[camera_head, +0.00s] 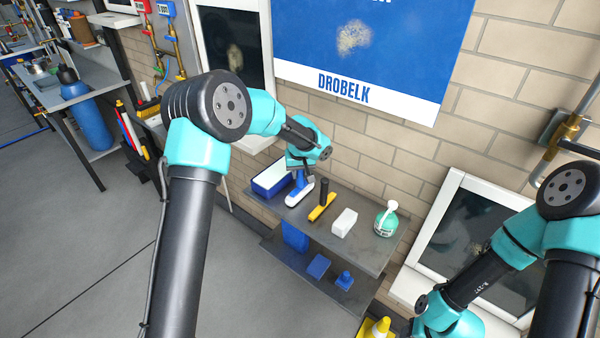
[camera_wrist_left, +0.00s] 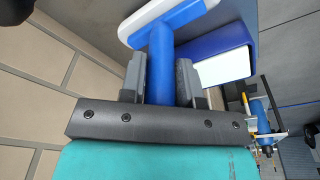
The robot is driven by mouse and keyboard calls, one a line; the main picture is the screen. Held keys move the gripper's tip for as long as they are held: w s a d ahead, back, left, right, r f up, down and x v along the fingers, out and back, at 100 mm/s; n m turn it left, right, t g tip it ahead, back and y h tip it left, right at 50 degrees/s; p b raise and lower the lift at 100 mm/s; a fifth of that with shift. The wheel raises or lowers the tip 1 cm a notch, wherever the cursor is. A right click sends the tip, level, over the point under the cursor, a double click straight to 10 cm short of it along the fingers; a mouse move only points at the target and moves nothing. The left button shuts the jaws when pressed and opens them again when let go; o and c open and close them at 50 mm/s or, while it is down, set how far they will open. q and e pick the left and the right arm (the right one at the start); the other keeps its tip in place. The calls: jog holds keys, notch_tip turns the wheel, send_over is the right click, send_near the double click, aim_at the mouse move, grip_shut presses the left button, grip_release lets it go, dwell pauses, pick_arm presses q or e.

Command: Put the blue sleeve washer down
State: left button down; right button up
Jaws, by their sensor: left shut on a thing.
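The blue sleeve washer (camera_head: 299,192) has a blue handle and a white-edged blue head. It is at the grey shelf (camera_head: 365,248), between a blue tray and a yellow tool in the head view. My left gripper (camera_head: 301,172) is above it, shut on its handle. In the left wrist view the blue sleeve washer (camera_wrist_left: 161,50) has its handle between the two grey fingers of my left gripper (camera_wrist_left: 161,78), with its head beyond the fingertips. I cannot tell whether the head touches the shelf. My right arm shows at lower right; its gripper fingers are out of frame.
A blue tray with a white inside (camera_head: 272,179) stands close left of the washer. To its right are a yellow tool with black handle (camera_head: 322,208), a white block (camera_head: 343,222) and a green bottle (camera_head: 386,223). A brick wall (camera_head: 360,150) rises behind.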

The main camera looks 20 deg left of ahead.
pick_arm(q)
jog(key=shift+f, duration=0.1)
jog(key=c, duration=0.8)
grip_release()
jog(key=shift+c, duration=0.2)
notch_tip(320, 180, up, 12)
jog(key=s, duration=0.1)
jog(key=shift+s+d, duration=0.35)
jog(key=shift+d, duration=0.05)
